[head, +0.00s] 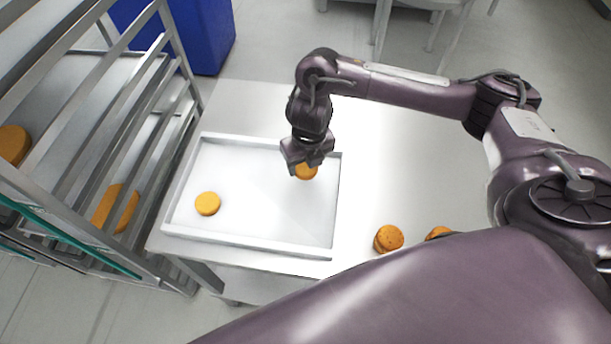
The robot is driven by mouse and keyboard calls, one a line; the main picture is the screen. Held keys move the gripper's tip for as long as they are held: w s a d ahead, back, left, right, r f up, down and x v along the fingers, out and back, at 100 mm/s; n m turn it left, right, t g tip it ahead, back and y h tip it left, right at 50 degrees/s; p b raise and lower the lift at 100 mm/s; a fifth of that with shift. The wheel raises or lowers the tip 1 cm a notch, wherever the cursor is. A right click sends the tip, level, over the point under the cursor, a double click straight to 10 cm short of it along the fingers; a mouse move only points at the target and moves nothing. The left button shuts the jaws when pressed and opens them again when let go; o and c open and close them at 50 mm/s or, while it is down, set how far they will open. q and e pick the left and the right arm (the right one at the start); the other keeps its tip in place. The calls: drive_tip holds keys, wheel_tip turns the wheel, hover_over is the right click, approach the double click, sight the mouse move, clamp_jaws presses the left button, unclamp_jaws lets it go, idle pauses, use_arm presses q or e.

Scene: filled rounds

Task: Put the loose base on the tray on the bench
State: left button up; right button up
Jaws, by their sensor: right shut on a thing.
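My right gripper (304,168) is over the right back part of the white tray (250,246) on the bench. It is shut on an orange-brown round base (306,173), partly hidden by the jaws. I cannot tell whether the held base touches the tray. Another orange round base (207,204) lies flat in the tray at the front left. The tray rests on the metal bench (370,190). My left gripper is not in view.
Orange-brown rounds (388,238) sit on the bench right of the tray, apparently stacked, with another (438,232) partly hidden by my arm. A metal rack (150,150) at the left holds trays with rounds. A blue bin (200,35) stands behind.

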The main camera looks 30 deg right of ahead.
sight(306, 167)
drive_tip(key=shift+f+b, duration=0.85)
drive_tip(key=shift+f, duration=1.35)
drive_tip(key=shift+f, duration=0.15)
drive_tip(key=o, duration=0.7)
drive_tip(key=shift+r, duration=0.3)
drive_tip(key=r+p, duration=0.1)
drive_tip(key=r, duration=0.2)
drive_tip(key=r+p, duration=0.2)
drive_tip(key=r, duration=0.1)
drive_tip(key=s+r+p, duration=0.1)
drive_tip(key=r, duration=0.3)
drive_tip(key=shift+r, duration=0.1)
drive_tip(key=shift+s+r+p, duration=0.2)
drive_tip(key=shift+r+p, duration=0.1)
drive_tip(key=shift+r, duration=0.45)
